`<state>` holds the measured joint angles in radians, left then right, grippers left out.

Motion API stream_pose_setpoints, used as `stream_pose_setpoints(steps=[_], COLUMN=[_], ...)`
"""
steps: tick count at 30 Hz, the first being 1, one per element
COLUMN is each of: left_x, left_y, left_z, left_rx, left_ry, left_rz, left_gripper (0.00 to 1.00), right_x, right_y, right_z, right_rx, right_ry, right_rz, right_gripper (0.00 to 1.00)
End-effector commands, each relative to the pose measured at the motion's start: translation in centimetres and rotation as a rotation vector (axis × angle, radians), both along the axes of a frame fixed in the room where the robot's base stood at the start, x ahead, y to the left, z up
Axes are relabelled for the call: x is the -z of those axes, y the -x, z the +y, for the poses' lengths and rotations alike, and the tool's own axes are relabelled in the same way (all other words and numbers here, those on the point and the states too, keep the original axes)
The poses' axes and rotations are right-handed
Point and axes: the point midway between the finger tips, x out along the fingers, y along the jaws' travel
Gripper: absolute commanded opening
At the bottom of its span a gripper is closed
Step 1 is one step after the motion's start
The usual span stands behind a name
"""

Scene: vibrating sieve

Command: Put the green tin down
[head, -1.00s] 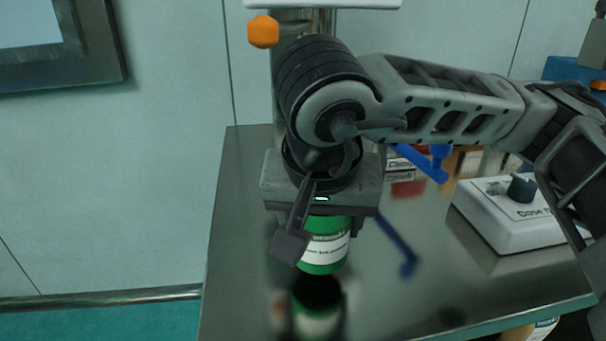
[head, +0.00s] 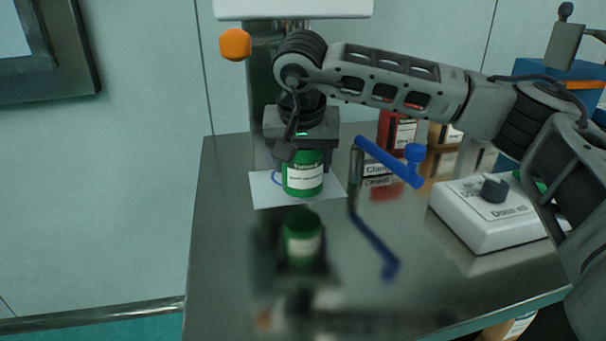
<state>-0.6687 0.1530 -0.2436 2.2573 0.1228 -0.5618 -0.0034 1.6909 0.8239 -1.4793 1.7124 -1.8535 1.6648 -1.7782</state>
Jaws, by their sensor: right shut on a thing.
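The green tin (head: 303,181) with a white label is upright in the head view, left of the middle of the steel table. My right gripper (head: 302,153) points down and is shut on the top of the tin. The tin overlaps a white sheet (head: 267,196) on the table; I cannot tell whether its base touches the sheet. A bit of a blue ring shows at the tin's left side. My left gripper is not in view.
A white control box with a knob (head: 485,222) is at the right. Boxes and a red container (head: 397,132) stand behind. The table's (head: 225,255) front left is clear.

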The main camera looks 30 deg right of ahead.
Motion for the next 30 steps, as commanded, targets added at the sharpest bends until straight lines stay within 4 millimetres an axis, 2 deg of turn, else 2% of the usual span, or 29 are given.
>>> stream_pose_setpoints(steps=[2,6,9,20,21,22,23,30], left_x=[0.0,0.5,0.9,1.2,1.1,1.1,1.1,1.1], left_y=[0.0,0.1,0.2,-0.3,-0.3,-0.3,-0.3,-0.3], left_z=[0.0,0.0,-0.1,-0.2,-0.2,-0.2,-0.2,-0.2], left_rx=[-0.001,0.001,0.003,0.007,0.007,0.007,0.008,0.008], left_ry=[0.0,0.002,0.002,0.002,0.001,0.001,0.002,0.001], left_rz=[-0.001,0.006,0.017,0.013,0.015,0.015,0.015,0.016], left_gripper=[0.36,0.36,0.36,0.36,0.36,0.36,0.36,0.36], right_x=[0.1,2.7,3.5,3.9,3.8,3.8,3.8,3.8], right_y=[-0.6,-0.4,-0.4,-0.4,-0.4,-0.4,-0.4,-0.4], right_z=[-0.4,-0.3,-0.3,-0.3,-0.3,-0.3,-0.3,-0.3], right_rx=[0.002,0.001,0.001,0.003,0.003,0.003,0.003,0.003], right_ry=[0.001,0.001,0.0,0.0,0.0,0.0,0.0,0.0], right_rz=[-0.001,0.003,0.0,0.0,0.0,0.0,0.0,0.0], right_gripper=[0.4,0.4,0.4,0.4,0.74,0.82,0.85,0.85])
